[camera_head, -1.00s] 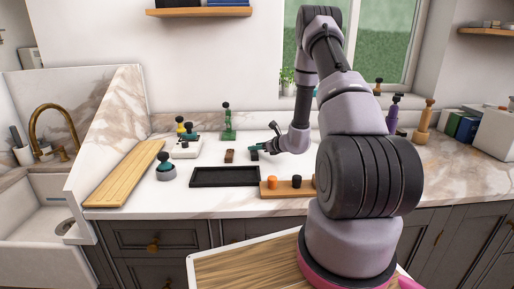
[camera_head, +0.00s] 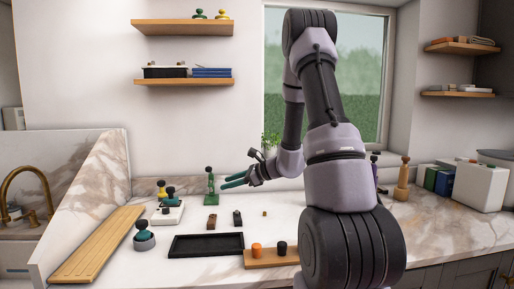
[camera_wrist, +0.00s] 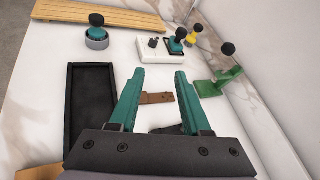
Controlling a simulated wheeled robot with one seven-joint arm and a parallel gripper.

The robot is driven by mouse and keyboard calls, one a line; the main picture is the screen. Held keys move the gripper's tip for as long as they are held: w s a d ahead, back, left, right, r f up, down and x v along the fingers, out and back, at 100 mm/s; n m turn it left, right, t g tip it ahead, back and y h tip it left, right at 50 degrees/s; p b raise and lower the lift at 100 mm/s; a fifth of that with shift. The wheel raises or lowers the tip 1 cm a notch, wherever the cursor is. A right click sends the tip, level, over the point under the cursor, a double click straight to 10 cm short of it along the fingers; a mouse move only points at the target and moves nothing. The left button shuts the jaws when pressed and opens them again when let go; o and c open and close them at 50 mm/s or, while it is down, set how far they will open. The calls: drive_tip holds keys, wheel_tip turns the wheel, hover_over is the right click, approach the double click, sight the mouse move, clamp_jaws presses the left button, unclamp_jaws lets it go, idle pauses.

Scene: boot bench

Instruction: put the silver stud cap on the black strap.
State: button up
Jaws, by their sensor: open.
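My gripper (camera_head: 223,182) is open, with its teal fingers apart and pointing left above the counter. In the wrist view its fingertips (camera_wrist: 160,72) have nothing between them. A small dark piece, which looks like the black strap (camera_head: 237,217), sits on the counter below the gripper, right of a brown strap (camera_head: 212,221). In the wrist view a dark piece (camera_wrist: 168,129) is partly hidden below the fingers. A tiny tan-looking piece (camera_head: 264,213) lies farther right; I cannot tell whether it is the stud cap. No clearly silver cap shows.
A black tray (camera_head: 207,253) and a wooden block (camera_head: 270,262) with orange and black knobs lie in front. A green stand (camera_head: 210,198), a white base (camera_head: 168,216) and a round grey-teal tool (camera_head: 144,240) stand left. A wooden board (camera_head: 97,245) lies far left.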

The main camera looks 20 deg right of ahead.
drive_tip(key=s+a+r+n+g+h, duration=0.1)
drive_tip(key=s+a+r+n+g, duration=0.25)
drive_tip(key=s+r+n, duration=0.35)
drive_tip(key=s+a+r+n+g+h, duration=0.1)
drive_tip(key=s+a+r+n+g, duration=0.1)
drive_tip(key=s+a+r+n, duration=0.45)
drive_tip(key=s+d+r+n+t+h, duration=0.2)
drive_tip(key=s+d+r+h, duration=0.1)
drive_tip(key=s, duration=0.4)
drive_tip(key=s+d+r+n+t+h, duration=0.1)
drive_tip(key=s+d+r+n+h, duration=0.2)
drive_tip(key=s, duration=0.5)
drive_tip(key=d+r, duration=0.1)
drive_tip(key=d, duration=0.1)
drive_tip(key=shift+d+t, duration=0.35)
